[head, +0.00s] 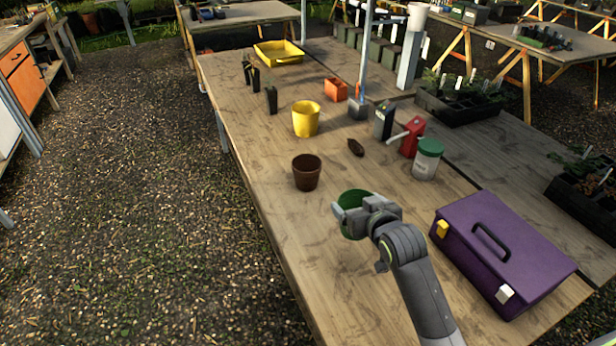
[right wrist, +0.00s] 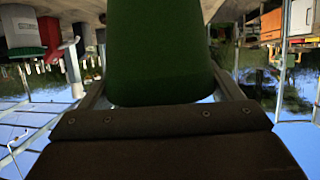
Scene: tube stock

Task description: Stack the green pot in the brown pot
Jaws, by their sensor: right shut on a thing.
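The brown pot (head: 307,172) stands upright on the wooden table, mouth up and seemingly empty. My right gripper (head: 352,211) is shut on the green pot (head: 352,198), nearer to me and to the right of the brown pot. The two pots are apart. In the right wrist view the green pot (right wrist: 158,50) fills the space between the fingers. The gripper hides part of the green pot's side, and I cannot tell whether its base is clear of the table. My left gripper is not in view.
A yellow pot (head: 306,119) stands behind the brown pot. A purple toolbox (head: 503,250) lies to the right of my right arm. A green-lidded jar (head: 427,159), a red can (head: 411,137) and a dark brown object (head: 356,147) are further back. The table left of the gripper is clear.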

